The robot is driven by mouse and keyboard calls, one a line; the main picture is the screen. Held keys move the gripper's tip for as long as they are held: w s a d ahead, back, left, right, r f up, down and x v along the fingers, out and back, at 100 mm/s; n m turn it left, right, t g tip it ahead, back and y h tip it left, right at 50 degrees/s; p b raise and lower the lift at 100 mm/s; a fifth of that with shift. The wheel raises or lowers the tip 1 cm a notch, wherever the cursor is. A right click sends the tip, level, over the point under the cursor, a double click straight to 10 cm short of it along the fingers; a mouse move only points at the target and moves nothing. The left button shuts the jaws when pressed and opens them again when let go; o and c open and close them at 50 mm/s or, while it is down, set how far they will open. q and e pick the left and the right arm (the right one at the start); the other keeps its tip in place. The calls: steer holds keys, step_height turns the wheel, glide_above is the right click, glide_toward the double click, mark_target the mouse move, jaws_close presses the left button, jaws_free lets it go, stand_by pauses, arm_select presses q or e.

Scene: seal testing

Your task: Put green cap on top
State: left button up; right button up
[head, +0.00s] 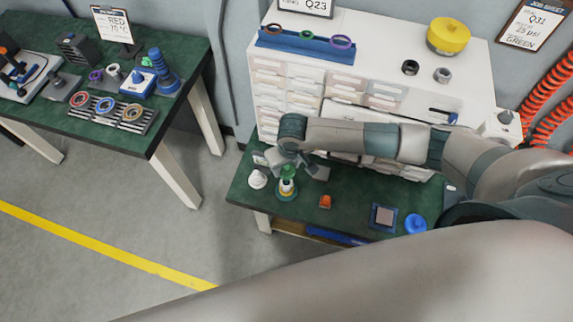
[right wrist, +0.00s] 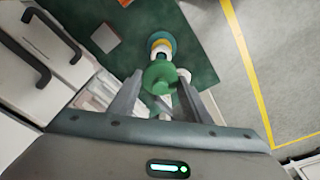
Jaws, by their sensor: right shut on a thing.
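The green cap (head: 288,171) is held between the fingers of my right gripper (head: 289,165), at the left end of the near green table. The right wrist view shows the cap (right wrist: 158,77) between the two fingertips (right wrist: 158,88). A stack (head: 287,190) with a teal base, a yellow ring and a white upper part stands upright at the cap's lower end. In the right wrist view the stack (right wrist: 161,42) shows just beyond the cap. I cannot tell whether cap and stack touch. My left gripper is not in view.
A white cone-like piece (head: 258,179) stands left of the stack. An orange block (head: 325,201), a framed square tray (head: 383,217) and a blue knobbed part (head: 415,223) lie to the right. A white drawer cabinet (head: 480,75) rises behind. Open floor lies left.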

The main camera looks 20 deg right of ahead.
mark_target(286, 182)
steer(key=shift+f, duration=0.1)
steer(key=shift+f+b, duration=0.3)
steer(key=shift+f, duration=0.25)
steer(key=shift+f+b, duration=1.45)
steer(key=shift+b, duration=0.35)
steer(key=shift+f+b, duration=2.1)
steer(key=shift+b, duration=0.05)
steer(key=o, duration=1.1)
steer(key=shift+r+p, duration=1.65)
steer(key=shift+r, duration=1.9)
